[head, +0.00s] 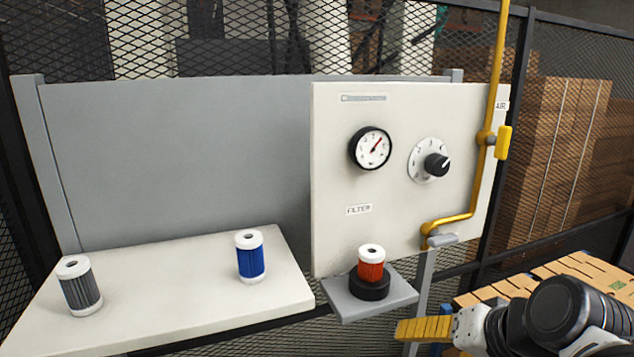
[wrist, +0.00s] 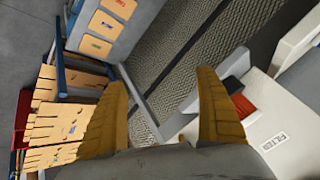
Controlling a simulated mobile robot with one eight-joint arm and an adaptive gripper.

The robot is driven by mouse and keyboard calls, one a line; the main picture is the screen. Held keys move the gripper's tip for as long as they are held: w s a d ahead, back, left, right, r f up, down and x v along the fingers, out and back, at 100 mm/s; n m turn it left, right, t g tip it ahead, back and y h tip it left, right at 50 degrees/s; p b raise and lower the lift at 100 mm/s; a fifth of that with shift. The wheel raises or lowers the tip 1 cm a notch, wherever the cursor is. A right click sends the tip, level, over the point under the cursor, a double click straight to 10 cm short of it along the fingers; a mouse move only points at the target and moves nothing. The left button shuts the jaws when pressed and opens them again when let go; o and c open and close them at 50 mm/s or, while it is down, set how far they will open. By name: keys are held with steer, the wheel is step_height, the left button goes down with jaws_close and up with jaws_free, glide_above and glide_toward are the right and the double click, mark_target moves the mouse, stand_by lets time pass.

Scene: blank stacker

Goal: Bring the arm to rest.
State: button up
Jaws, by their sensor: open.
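My gripper (head: 424,329) is at the lower right in the head view, right of the orange filter and its grey shelf. Its yellow ribbed fingers stand apart in the wrist view (wrist: 162,80), with nothing between them. The orange filter (head: 371,264) with a white cap stands upright in a black holder (head: 370,288) on the shelf (head: 345,306). In the wrist view the orange filter (wrist: 243,104) shows just beyond the right finger, partly hidden by it. Whether the finger touches it cannot be told there; in the head view they are apart.
A white panel (head: 335,150) holds a gauge (head: 370,148) and a black knob (head: 436,165). A yellow pipe (head: 486,130) runs down its right side. A blue filter (head: 251,257) and a grey filter (head: 79,287) stand on a white table (head: 165,290). Cardboard boxes (head: 562,160) stand behind mesh.

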steer(key=s+f+n+h+b, duration=0.1)
steer(key=s+f+n+b, duration=0.1)
steer(key=f+b, duration=1.5)
steer(key=s+f+n+h+b, duration=0.1)
steer(key=s+f+n+b, duration=0.1)
steer(key=f+b, duration=1.5)
step_height(320, 180, down, 6)
steer(key=shift+s+f+h+b, duration=0.1)
steer(key=shift+s+h+b, duration=0.1)
steer(key=shift+h+b, duration=0.2)
